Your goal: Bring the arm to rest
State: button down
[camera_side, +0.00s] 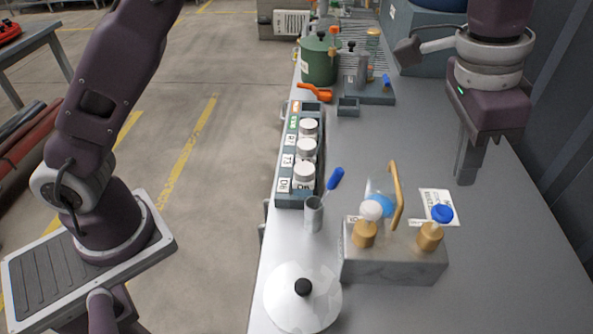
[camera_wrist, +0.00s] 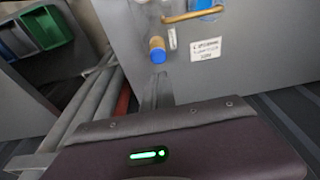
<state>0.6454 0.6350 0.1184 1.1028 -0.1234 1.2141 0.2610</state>
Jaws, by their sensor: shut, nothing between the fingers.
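My gripper (camera_side: 464,180) hangs at the right of the side view, fingers pointing down, over the right part of the grey worktop. Its fingers are together and empty. In the wrist view the closed fingers (camera_wrist: 158,92) show beyond the purple gripper body. A grey metal block (camera_side: 395,262) stands to the left of and nearer than my gripper. It carries a white-capped brass fitting (camera_side: 365,232), a blue-capped brass fitting (camera_side: 430,236) and a bent brass handle (camera_side: 396,190). My gripper is apart from these. How high the fingertips are above the worktop I cannot tell.
A rack (camera_side: 284,190) with several white-lidded jars stands along the left edge. A grey cup (camera_side: 313,215) holds a blue-handled tool (camera_side: 335,178). A white lid (camera_side: 302,310) lies in front. A green pot (camera_side: 318,65) stands farther back. A dark wall runs along the right.

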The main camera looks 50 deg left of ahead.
jog(key=shift+r, duration=0.55)
jog(key=s+a+r+n+t, duration=0.1)
jog(key=s+a+r+n, duration=0.3)
jog(key=a, duration=0.6)
jog(key=s+a+r+n+t, duration=0.1)
jog(key=s+a+r, duration=0.5)
jog(key=a, duration=0.4)
jog(key=s+a+f+n+t, duration=0.1)
jog(key=s+a+f+n, duration=0.1)
jog(key=s+a+f, duration=0.2)
jog(key=s+a+f+n+t+y, duration=0.1)
jog(key=s+a+f, duration=0.3)
jog(key=s, duration=0.7)
jog(key=shift+a+f+n+y, duration=0.25)
jog(key=shift+n+y, duration=0.05)
jog(key=shift+n, duration=0.2)
